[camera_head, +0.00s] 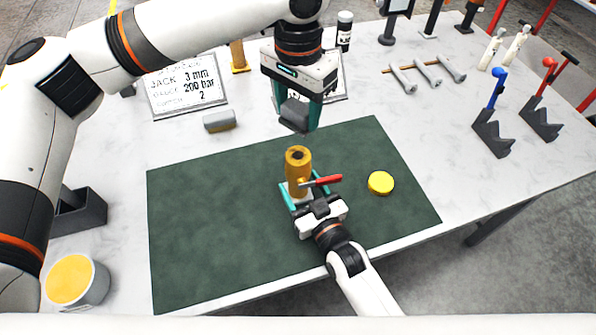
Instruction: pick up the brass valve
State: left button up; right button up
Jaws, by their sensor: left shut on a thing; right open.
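The brass valve (298,160) stands upright on the dark green mat (215,230), its red lever (327,181) pointing right. My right gripper (297,189) is low over the mat on the valve's near side. It is open, with its teal fingers on either side of the valve's lower part; I cannot tell whether they touch it. My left gripper (300,105) is above and behind the valve, shut on a dark grey block (294,117) held up over the mat's far edge. The valve's base is partly hidden by the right gripper.
A yellow disc (380,183) lies on the mat right of the valve. The mat's left half is clear.

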aim_at(298, 155)
pick_arm(q)
jog(key=shift+r, duration=0.2)
pick_arm(e)
jog(key=shift+w+a+r, duration=0.1)
jog(key=shift+w+a, duration=0.2)
jog(key=shift+w, duration=0.25)
jog(key=shift+w+a, duration=0.15)
jog(key=shift+w, duration=0.15)
